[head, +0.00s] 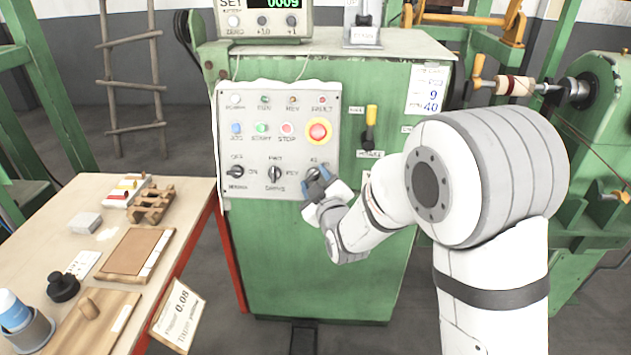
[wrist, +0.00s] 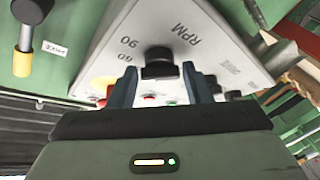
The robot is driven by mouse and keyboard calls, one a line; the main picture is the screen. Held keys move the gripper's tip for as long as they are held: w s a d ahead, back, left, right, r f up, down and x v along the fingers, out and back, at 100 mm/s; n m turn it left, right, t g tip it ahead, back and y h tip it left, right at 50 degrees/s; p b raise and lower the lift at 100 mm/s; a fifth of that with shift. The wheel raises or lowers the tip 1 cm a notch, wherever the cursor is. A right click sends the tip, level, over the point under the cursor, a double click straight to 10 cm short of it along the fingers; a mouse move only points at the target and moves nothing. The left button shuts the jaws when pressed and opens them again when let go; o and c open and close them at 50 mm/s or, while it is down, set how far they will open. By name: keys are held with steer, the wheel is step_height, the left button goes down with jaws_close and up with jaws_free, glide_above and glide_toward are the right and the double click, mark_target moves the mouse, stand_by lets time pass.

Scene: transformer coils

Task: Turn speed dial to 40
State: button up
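The speed dial is a black knob (wrist: 160,64) on a pale panel, with 60, 90 and RPM printed around it in the wrist view. My gripper (wrist: 160,80) is open, with one blue-grey finger on each side of the knob and a gap showing on both sides. I cannot tell how far the fingertips reach past the knob. In the head view my gripper (head: 319,182) is at the lower right of the white control panel (head: 255,187) and covers most of the dial. The 40 mark and the pointer cannot be made out.
Two other black knobs, the left one (head: 237,172) and the middle one (head: 276,173), sit left of my gripper. A yellow-handled lever (head: 371,125) stands to the right. A workbench (head: 190,190) is at the left.

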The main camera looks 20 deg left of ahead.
steer(key=c, duration=0.6)
steer(key=shift+n, duration=0.3)
steer(key=shift+w+d+n+g+y+b, duration=0.1)
steer(key=shift+n+g+y+b, duration=0.2)
steer(key=shift+n+g+b, duration=0.55)
steer(key=n+g+b, duration=0.1)
steer(key=n, duration=0.2)
steer(key=shift+r, duration=0.1)
steer(key=shift+w+d+r+n+g, duration=0.15)
steer(key=shift+n+g, duration=0.45)
steer(key=shift+n, duration=0.5)
steer(key=shift+s+a+r+n+g, duration=0.1)
steer(key=shift+n+g, duration=0.45)
steer(key=shift+n, duration=0.5)
steer(key=shift+h, duration=0.4)
